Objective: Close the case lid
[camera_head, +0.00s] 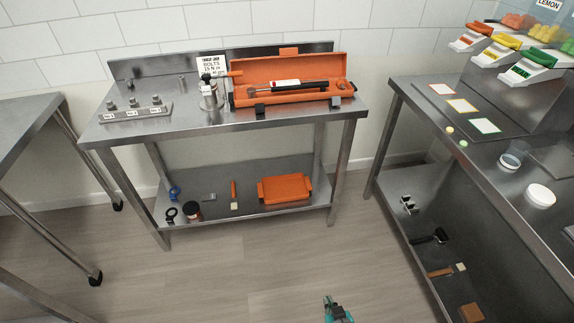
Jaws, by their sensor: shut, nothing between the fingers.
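The orange case (249,97) sits on the steel table at the back. Its orange lid (270,69) stands raised along the rear side, so the case is open. A dark torque wrench (300,88) with a red and white label lies in it. Two dark latches (260,109) show on the front edge. My gripper (330,301) is low at the bottom edge of the view, well in front of the table and apart from the case. Only its tip shows, and it is shut and empty.
A metal block with bolts (137,112) and a small fixture (211,93) with a sign stand left of the case. The lower shelf holds an orange tray (284,189). A steel counter (467,151) stands on the right. The floor before the table is clear.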

